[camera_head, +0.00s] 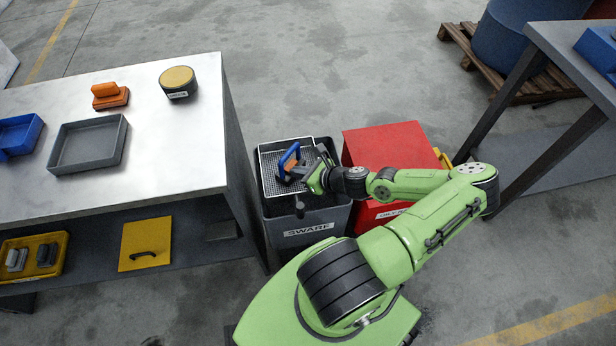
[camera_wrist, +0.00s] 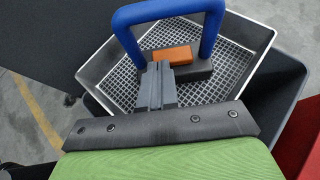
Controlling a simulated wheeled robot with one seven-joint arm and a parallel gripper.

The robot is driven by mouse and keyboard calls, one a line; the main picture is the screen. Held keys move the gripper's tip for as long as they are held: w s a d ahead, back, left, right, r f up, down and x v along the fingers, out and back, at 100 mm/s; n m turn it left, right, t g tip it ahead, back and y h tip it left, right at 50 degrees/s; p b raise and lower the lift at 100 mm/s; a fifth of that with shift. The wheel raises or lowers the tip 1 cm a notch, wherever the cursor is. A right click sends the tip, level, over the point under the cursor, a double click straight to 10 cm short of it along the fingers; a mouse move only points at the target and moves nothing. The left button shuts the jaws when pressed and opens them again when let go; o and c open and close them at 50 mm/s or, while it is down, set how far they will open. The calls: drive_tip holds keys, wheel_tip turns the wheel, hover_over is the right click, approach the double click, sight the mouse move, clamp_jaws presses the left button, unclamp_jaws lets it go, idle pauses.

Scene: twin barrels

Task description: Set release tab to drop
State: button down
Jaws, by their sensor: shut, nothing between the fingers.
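The orange tab (camera_wrist: 173,54), likely the release tab, sits on a dark grey block (camera_wrist: 197,73) in the wrist view. A blue arched handle (camera_wrist: 128,42) rises over it, and it also shows in the head view (camera_head: 289,156). My gripper (camera_wrist: 158,68) is shut and empty, its fingertips overlapping the tab's near left edge in the picture. I cannot tell whether they touch. In the head view my gripper (camera_head: 297,176) is over the mesh basket, its fingers largely hidden. No drop marking is readable, so the tab's setting is unclear.
The mesh basket (camera_head: 266,165) sits in the top of the dark SWARF bin (camera_head: 325,217). A red bin (camera_head: 385,143) stands close on the right. The workbench (camera_head: 190,140) is close on the left, carrying trays, an orange tool and a round tin. Open floor lies behind.

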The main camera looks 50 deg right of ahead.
sight(290, 167)
drive_tip(key=w, duration=0.1)
drive_tip(key=w+p, duration=0.2)
drive_tip(key=shift+w+a+r, duration=0.1)
drive_tip(key=shift+w+a, duration=0.15)
drive_tip(key=shift+a, duration=0.05)
drive_tip(key=shift+s, duration=0.1)
